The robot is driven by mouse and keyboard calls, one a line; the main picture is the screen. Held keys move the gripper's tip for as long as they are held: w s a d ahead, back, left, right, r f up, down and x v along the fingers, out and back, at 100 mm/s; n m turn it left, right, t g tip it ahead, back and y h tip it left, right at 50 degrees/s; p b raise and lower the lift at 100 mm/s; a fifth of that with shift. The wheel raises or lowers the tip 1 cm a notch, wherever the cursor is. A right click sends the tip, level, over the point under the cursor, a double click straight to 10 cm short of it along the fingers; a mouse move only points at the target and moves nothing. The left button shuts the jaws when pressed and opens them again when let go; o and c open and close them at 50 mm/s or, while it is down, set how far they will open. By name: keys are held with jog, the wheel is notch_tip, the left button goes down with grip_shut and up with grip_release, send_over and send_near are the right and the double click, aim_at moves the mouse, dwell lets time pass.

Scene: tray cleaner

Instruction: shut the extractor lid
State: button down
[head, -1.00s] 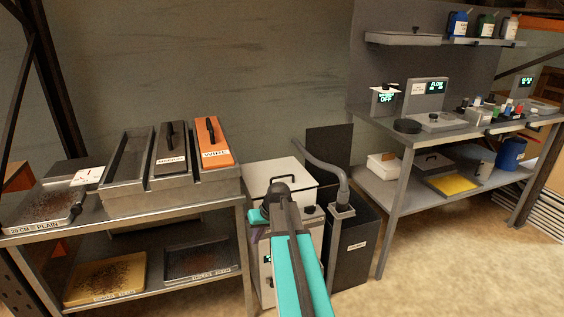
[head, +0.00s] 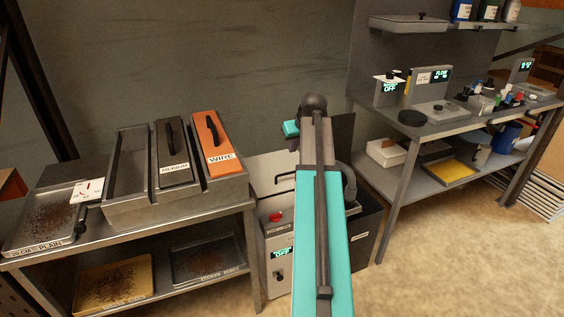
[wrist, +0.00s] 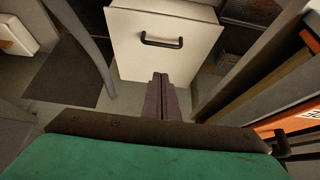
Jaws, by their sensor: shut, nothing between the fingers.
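The extractor is a pale grey unit (head: 278,252) between the two benches, with a red knob and a display reading "OFF" on its front part. Its white lid (head: 262,179) with a black bar handle shows behind the knob, its right part hidden by my arm. In the wrist view the lid (wrist: 185,55) is a broad white panel with the handle near its middle. I cannot tell for sure how far it is open. My gripper (wrist: 161,80) is shut and empty, its fingertips overlapping the panel's lower part in that view.
A dark bin (head: 367,235) with a grey hose stands right of the extractor. The left bench (head: 200,212) holds a grey holder with an orange "WIRE" block, and trays. The right bench (head: 445,128) carries bottles and devices. Open floor lies in front at right.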

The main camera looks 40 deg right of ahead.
jog(key=shift+w+d+r, duration=0.1)
jog(key=shift+r, duration=0.05)
jog(key=shift+w, duration=0.1)
send_over(289, 183)
jog(key=w, duration=0.2)
jog(key=f, duration=0.8)
jog(key=shift+s+d+f, duration=0.25)
jog(key=shift+f, duration=0.15)
jog(key=shift+s+a+f, duration=0.1)
jog(key=shift+s+f, duration=0.1)
jog(key=shift+f, duration=0.35)
jog(key=shift+s+a+f, duration=0.1)
jog(key=shift+s+f, duration=0.1)
jog(key=shift+f, duration=0.3)
jog(key=shift+s+f, duration=0.15)
jog(key=shift+f, duration=0.65)
jog(key=shift+f+b, duration=0.1)
jog(key=shift+b, duration=0.2)
